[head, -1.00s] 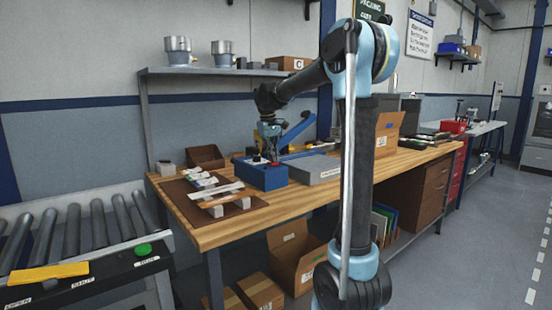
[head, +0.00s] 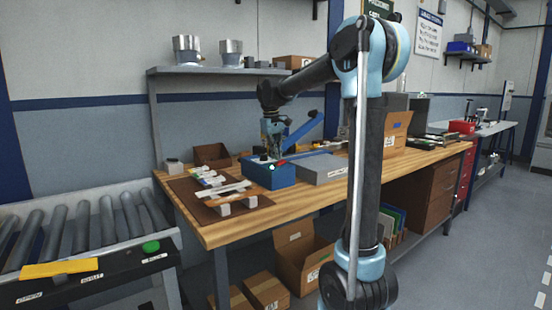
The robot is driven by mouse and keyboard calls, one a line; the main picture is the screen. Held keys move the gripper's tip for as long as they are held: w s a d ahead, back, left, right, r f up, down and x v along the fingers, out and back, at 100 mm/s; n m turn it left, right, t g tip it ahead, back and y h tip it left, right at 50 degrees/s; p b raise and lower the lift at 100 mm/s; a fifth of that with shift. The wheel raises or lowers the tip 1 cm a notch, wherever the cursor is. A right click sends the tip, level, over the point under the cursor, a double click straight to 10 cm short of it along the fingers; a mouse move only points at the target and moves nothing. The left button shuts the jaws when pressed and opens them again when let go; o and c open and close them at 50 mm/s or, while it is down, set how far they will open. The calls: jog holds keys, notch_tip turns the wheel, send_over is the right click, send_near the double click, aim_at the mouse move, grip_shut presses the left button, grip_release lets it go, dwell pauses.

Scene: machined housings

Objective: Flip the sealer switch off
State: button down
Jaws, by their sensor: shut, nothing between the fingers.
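The sealer is a blue box (head: 268,176) with a raised blue lever arm (head: 303,127), on the wooden workbench in the head view. Small controls show on its top: a dark knob, a pale or lit spot (head: 271,167) and a red part (head: 281,162). My gripper (head: 273,151) is shut and empty, pointing down just over the top of the blue box at these controls. Whether its fingertips touch the switch, and which way the switch lies, is too small to tell.
A brown mat (head: 196,203) with pale strips lies left of the sealer. A grey box (head: 320,168) stands close on its right. An open cardboard box (head: 395,134) is farther right. A roller conveyor (head: 78,226) runs at the left. A shelf (head: 215,71) hangs behind.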

notch_tip(320, 180, up, 13)
jog(key=s+a, duration=0.1)
jog(key=a, duration=0.1)
jog(key=shift+s+a+f, duration=0.15)
jog(key=shift+s+f, duration=0.05)
jog(key=shift+s, duration=0.05)
jog(key=shift+w+d+r+h, duration=0.25)
jog(key=shift+d+r+h, duration=0.05)
jog(key=shift+d, duration=0.3)
jog(key=f, duration=0.4)
jog(key=w+d+f, duration=0.1)
jog(key=f, duration=0.4)
jog(key=d+f, duration=0.1)
jog(key=f, duration=0.3)
jog(key=shift+w+d+f, duration=0.2)
jog(key=shift+w+f, duration=0.1)
jog(key=shift+f, duration=0.05)
jog(key=shift+a, duration=0.1)
